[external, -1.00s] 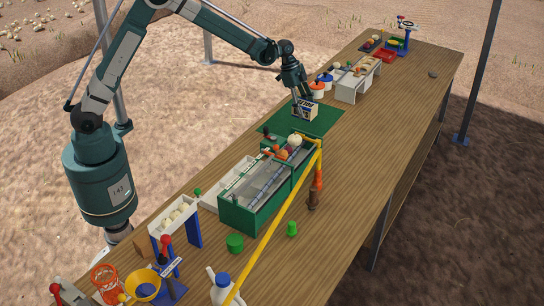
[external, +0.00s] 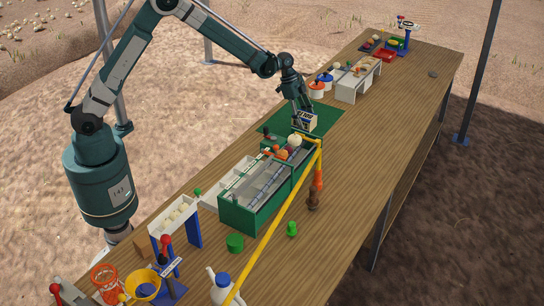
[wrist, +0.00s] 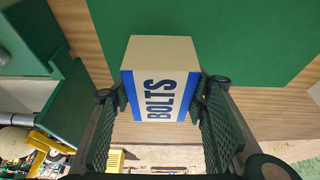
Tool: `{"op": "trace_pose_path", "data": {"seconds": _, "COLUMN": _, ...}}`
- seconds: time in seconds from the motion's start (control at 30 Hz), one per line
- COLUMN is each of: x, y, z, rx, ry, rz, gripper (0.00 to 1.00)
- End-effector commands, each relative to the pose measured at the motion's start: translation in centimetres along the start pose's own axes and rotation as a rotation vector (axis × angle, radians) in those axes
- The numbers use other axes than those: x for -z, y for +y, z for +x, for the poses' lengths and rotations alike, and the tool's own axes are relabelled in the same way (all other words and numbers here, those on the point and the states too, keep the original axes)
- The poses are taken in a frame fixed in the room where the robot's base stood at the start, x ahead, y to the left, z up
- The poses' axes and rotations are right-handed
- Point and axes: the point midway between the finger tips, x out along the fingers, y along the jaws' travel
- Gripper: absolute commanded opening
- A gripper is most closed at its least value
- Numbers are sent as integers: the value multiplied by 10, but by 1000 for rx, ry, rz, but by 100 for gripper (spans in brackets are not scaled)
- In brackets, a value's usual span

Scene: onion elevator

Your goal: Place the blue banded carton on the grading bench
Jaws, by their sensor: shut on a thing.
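The blue banded carton (external: 309,122) is a cream box with blue bands, and the word BOLTS shows on it in the wrist view (wrist: 160,58). My gripper (external: 301,113) is shut on it, with one finger on each side of the box in the wrist view (wrist: 160,98). The carton is tilted over the green mat (external: 326,116); I cannot tell whether it touches anything below. The long wooden bench (external: 385,125) carries the mat. No label shows which surface is the grading bench.
A green trough machine (external: 248,212) with several round vegetables at its far end stands close in front of the carton. A yellow bar (external: 275,232) runs beside it. A white stand (external: 347,90) and orange-and-white pots (external: 316,90) stand behind. The bench's right side is mostly clear.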

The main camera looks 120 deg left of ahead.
Motion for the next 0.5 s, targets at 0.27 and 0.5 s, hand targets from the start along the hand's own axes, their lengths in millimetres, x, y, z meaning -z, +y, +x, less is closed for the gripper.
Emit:
{"op": "trace_pose_path", "data": {"seconds": 0.27, "x": -1, "y": 0, "z": 2, "rx": 0, "ry": 0, "rz": 0, "gripper": 28}}
{"op": "trace_pose_path", "data": {"seconds": 0.5, "x": -5, "y": 0, "z": 11, "rx": 0, "ry": 0, "rz": 0, "gripper": 28}}
